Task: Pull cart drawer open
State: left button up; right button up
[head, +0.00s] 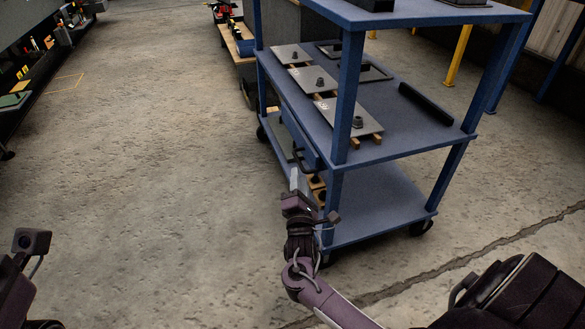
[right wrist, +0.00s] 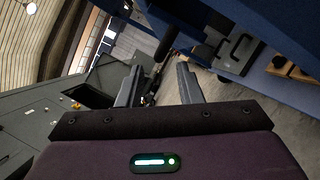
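The blue cart (head: 395,150) stands right of centre in the head view. Its drawer (head: 298,138) sits under the middle shelf on the left side and looks shut. A dark bar handle (head: 303,163) is on its front. My right gripper (head: 295,180) is just below and beside the handle. In the right wrist view its two fingers (right wrist: 158,82) are apart with nothing between them. A dark bar (right wrist: 168,40), apparently the handle, lies just beyond the fingertips; contact cannot be told. Of my left arm only a part shows at the lower left; its fingers are out of view.
Grey plates (head: 347,115) with black knobs lie on wooden strips on the middle shelf, beside a black bar (head: 426,103). Small parts sit on the lower shelf behind my gripper. A wooden-topped bench (head: 238,42) stands behind the cart. The floor to the left is clear.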

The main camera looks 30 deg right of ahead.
aim_at(299, 161)
jog(key=b+x, duration=0.2)
jog(key=x, duration=0.4)
jog(key=shift+w+d, duration=0.15)
grip_shut()
